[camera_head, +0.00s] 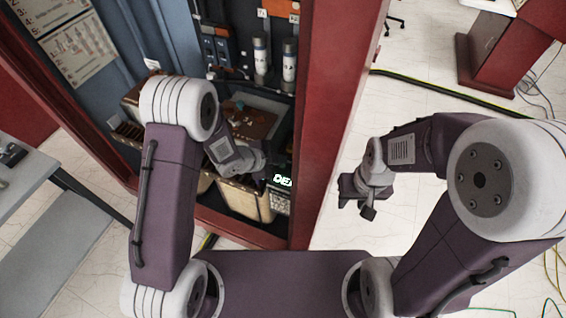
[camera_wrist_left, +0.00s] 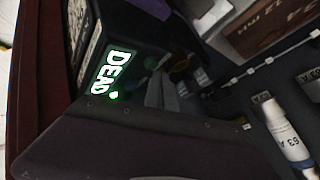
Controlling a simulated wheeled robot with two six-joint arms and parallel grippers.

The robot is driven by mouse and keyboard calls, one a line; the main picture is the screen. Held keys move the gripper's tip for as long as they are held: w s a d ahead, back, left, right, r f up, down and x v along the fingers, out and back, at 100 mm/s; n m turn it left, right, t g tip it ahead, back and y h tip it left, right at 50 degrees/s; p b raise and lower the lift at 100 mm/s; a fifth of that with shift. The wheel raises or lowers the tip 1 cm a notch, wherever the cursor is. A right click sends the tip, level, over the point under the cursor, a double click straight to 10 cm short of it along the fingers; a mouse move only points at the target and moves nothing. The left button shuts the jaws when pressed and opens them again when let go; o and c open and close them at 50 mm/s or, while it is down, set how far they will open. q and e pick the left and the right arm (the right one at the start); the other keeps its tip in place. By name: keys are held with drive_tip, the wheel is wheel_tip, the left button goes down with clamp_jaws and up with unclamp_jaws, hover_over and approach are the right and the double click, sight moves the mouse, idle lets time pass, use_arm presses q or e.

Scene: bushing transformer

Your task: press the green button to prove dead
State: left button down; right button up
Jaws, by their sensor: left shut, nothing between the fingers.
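A lit sign reading "DEAD" (camera_wrist_left: 103,82) glows pale green-white inside the cabinet. My left gripper (camera_head: 268,160) reaches into the cabinet close to the sign, shut and empty. Its fingertips are hard to make out in the dark, and contact cannot be judged. My right gripper (camera_head: 362,200) hangs outside the cabinet, right of the post, small and indistinct.
The red cabinet post (camera_head: 330,110) stands between my two arms. Inside are white cylindrical fuses (camera_head: 289,62), one also in the left wrist view (camera_wrist_left: 287,132), and tan boxes (camera_head: 245,199). A grey table (camera_head: 22,172) stands at left. Cables cross the pale floor at right.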

sight(281, 168)
use_arm(q)
drive_tip(key=shift+r, duration=0.4)
wheel_tip(281, 168, up, 5)
drive_tip(key=p, duration=0.4)
drive_tip(key=shift+f, duration=0.1)
idle(0.7)
